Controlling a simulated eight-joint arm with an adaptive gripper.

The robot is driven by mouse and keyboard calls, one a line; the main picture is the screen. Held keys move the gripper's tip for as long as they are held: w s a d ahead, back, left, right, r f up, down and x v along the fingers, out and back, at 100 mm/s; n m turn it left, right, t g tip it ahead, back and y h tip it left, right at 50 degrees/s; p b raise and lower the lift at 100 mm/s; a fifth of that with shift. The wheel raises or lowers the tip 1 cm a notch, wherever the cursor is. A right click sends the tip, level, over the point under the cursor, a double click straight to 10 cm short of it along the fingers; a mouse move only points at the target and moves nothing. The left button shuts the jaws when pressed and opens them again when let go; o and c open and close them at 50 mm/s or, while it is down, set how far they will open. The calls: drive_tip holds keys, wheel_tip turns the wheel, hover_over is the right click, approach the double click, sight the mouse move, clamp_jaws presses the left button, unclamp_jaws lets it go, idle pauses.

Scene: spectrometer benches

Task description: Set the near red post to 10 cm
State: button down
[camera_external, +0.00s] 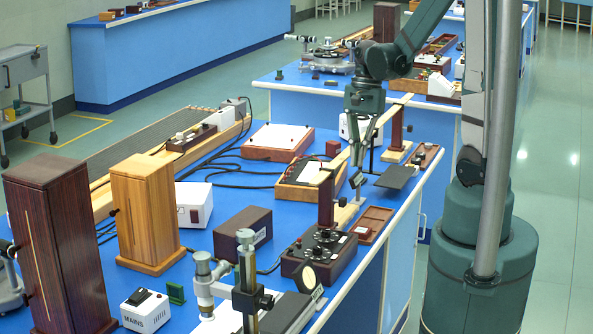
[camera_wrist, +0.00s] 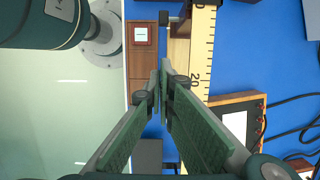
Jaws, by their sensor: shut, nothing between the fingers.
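Two dark red posts stand on the blue bench beside a pale wooden scale beam. The near red post (camera_external: 326,201) is upright on a pale wooden base, and the far red post (camera_external: 397,126) stands further back. The beam slopes between them in the external view; its numbered face (camera_wrist: 203,50) runs down the wrist view, with 20 readable. The post's exact reading is not legible. My gripper (camera_external: 357,181) is shut and empty, beyond and to the right of the near post, close to the beam. Its fingertips (camera_wrist: 160,92) point down at the bench, left of the scale.
A reddish-brown tray (camera_external: 386,213) lies right of the near post. A black control box (camera_external: 306,262) stands in front of it. A dark flat plate (camera_external: 396,177) lies right of my gripper. A framed wooden box (camera_external: 301,191) sits left of the beam.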

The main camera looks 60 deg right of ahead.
drive_tip(key=shift+v, duration=0.85)
drive_tip(key=shift+r, duration=0.1)
drive_tip(key=a+r+n+t+h+b, duration=0.1)
drive_tip(key=a+r+n+t, duration=0.2)
drive_tip(key=a+r+n, duration=0.3)
drive_tip(key=w+a+r+n+t+h, duration=0.1)
drive_tip(key=a+r+n+t, duration=0.3)
drive_tip(key=a+r+n, duration=0.3)
drive_tip(key=shift+a+r+n+h+b, duration=0.35)
drive_tip(key=shift+a+n, duration=2.15)
drive_tip(key=shift+a, duration=1.55)
drive_tip(key=shift+w+f, duration=0.1)
